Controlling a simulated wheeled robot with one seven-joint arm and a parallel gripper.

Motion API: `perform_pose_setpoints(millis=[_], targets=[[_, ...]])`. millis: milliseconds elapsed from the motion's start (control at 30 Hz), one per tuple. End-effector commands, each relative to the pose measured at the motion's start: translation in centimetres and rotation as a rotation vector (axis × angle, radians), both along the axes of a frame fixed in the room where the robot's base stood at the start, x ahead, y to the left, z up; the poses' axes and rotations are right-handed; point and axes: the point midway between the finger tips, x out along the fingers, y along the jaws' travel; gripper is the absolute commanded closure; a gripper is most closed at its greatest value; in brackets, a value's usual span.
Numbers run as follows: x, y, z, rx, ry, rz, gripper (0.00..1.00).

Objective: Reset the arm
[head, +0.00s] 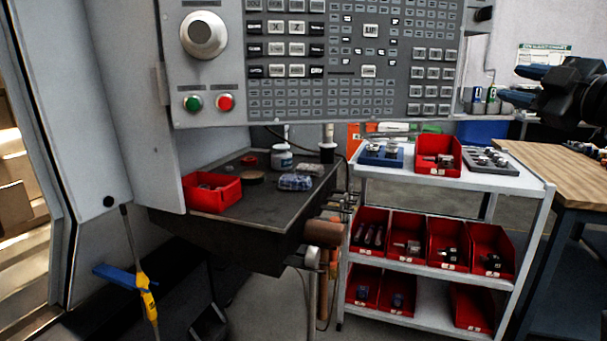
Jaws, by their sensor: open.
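My gripper (509,82) is at the upper right edge of the head view, with its black body partly cut off by the frame. Its two blue fingers point left and stand apart, with nothing seen between them. It is in the air, in front of the back wall and above the level of the cart and the wooden bench. The rest of my arm is out of view.
A machine control panel (330,62) fills the upper middle. Below it is a dark shelf (262,215) with a red bin (211,191). A white cart (450,178) holds several red bins. A wooden-topped bench (570,178) stands right, below my gripper.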

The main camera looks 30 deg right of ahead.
Motion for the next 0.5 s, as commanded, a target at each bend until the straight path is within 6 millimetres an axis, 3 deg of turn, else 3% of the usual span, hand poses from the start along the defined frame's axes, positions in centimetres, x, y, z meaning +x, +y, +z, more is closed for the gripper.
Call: perform_pose_setpoints(millis=[33, 200, 500], targets=[[0.9, 1.0, -2.3, 0.066, -0.015, 0.011, 0.57], [2.8, 4.3, -8.7, 0.254, -0.066, 0.023, 0.57], [3.1, 11.8, -19.5, 0.541, -0.104, 0.019, 0.57]])
